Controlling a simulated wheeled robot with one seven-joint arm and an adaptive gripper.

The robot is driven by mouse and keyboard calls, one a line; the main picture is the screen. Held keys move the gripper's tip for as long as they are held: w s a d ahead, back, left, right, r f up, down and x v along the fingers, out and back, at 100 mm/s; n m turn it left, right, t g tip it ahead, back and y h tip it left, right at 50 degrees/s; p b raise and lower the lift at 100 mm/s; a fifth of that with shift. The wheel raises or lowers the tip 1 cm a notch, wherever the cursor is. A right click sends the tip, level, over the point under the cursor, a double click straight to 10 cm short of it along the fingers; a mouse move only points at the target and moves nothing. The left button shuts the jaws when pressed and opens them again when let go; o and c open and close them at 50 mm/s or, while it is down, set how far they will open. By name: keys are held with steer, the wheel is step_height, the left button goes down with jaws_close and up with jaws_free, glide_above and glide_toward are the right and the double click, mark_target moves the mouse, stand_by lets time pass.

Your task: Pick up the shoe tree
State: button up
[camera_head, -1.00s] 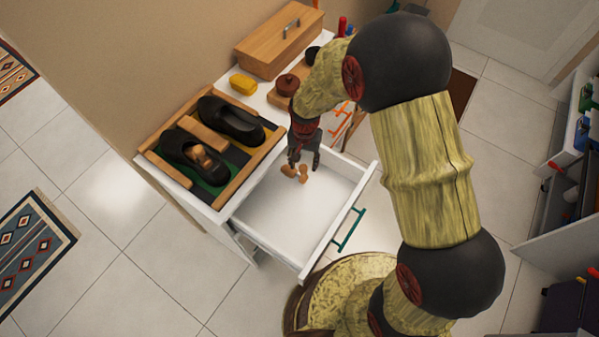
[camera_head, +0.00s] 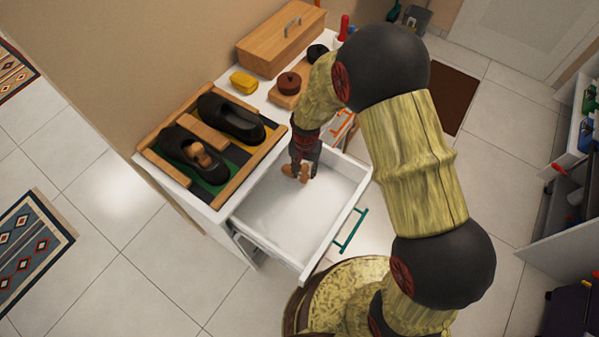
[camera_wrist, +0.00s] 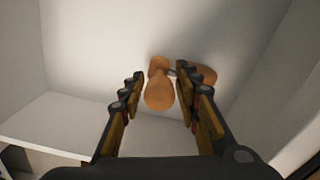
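A brown wooden shoe tree (camera_head: 291,170) lies in the open white drawer (camera_head: 280,225), near its back. My gripper (camera_head: 303,170) points down into the drawer right at the shoe tree and hides part of it. In the wrist view the gripper (camera_wrist: 158,88) is open. One rounded brown piece of the shoe tree (camera_wrist: 160,92) shows between the fingertips, and another piece lies behind the right finger. I cannot tell whether the fingers touch it. Another shoe tree (camera_head: 199,152) sits inside one of the black shoes on the cabinet top.
Black shoes (camera_head: 231,117) stand in a wooden-framed tray (camera_head: 176,177) beside the drawer. A yellow item (camera_head: 243,82), a wooden box (camera_head: 281,40) and a round brown tin (camera_head: 289,83) stand on the cabinet top. Drawer walls surround my gripper; the drawer's front part is empty.

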steer(key=c, duration=0.6)
steer(key=shift+r, duration=0.1)
steer(key=shift+c, duration=0.6)
